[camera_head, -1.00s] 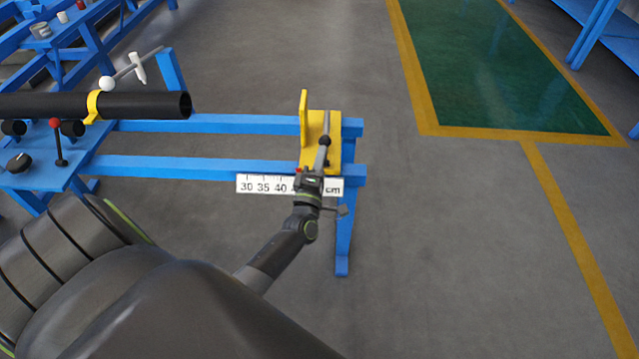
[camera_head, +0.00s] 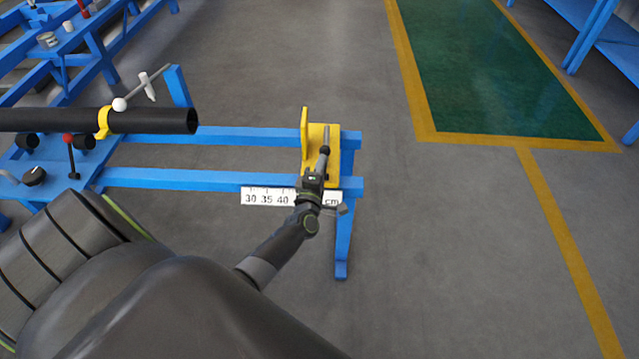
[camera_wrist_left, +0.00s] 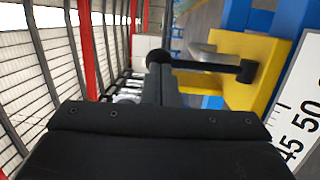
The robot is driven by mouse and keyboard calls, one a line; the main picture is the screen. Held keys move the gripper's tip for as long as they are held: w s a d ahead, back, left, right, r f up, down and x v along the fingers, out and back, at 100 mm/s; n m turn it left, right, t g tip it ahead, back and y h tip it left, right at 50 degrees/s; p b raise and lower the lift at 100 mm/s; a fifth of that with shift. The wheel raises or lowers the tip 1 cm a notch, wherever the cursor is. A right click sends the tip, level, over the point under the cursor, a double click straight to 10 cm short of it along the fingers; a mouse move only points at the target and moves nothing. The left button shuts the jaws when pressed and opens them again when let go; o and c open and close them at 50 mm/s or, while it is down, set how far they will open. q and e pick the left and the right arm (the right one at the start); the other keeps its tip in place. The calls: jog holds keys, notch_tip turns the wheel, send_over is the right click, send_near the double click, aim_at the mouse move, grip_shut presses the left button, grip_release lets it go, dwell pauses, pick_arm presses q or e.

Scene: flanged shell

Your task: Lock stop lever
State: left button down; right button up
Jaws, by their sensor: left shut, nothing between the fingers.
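The yellow stop block (camera_head: 334,160) sits at the right end of the blue rails, with an upright plate on its left side. The stop lever (camera_head: 325,140) is a thin grey bar with a dark part, over the block. In the left wrist view, a black lever arm (camera_wrist_left: 205,66) runs from a round knob to a pivot on the yellow block (camera_wrist_left: 240,90). My left gripper (camera_head: 318,170) is shut and empty at the near edge of the block, close to the lever. In the left wrist view its fingers (camera_wrist_left: 157,85) are near the knob; contact is unclear.
A white centimetre ruler (camera_head: 262,196) runs along the near rail, partly hidden by my arm. A black pipe (camera_head: 155,121) with a yellow collar (camera_head: 102,123) lies at the left. A red-knobbed lever (camera_head: 69,140) stands below it. The floor to the right is clear.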

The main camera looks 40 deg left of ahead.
aim_at(322, 150)
pick_arm(q)
jog(key=shift+w+a+r+g+h+p, duration=0.2)
jog(key=shift+w+a+g+p, duration=0.25)
jog(key=shift+p, duration=0.5)
jog(key=shift+w+a+r+g+h+p, duration=0.15)
jog(key=shift+w+p, duration=0.35)
jog(key=shift+p, duration=0.5)
jog(key=shift+w+a+r+g+h+p, duration=0.1)
jog(key=shift+w+a+r+g+p, duration=0.3)
jog(key=shift+p, duration=0.55)
jog(key=shift+w+d+f, duration=0.1)
pick_arm(e)
jog(key=r, duration=0.2)
jog(key=s+r, duration=0.1)
jog(key=r, duration=0.2)
jog(key=shift+s+a+r, duration=0.15)
jog(key=shift+s+r, duration=0.05)
jog(key=shift+r, duration=0.05)
pick_arm(q)
jog(key=shift+w+r, duration=0.15)
jog(key=shift+r, duration=0.05)
pick_arm(e)
jog(key=shift+s+r, duration=0.1)
jog(key=shift+r, duration=0.1)
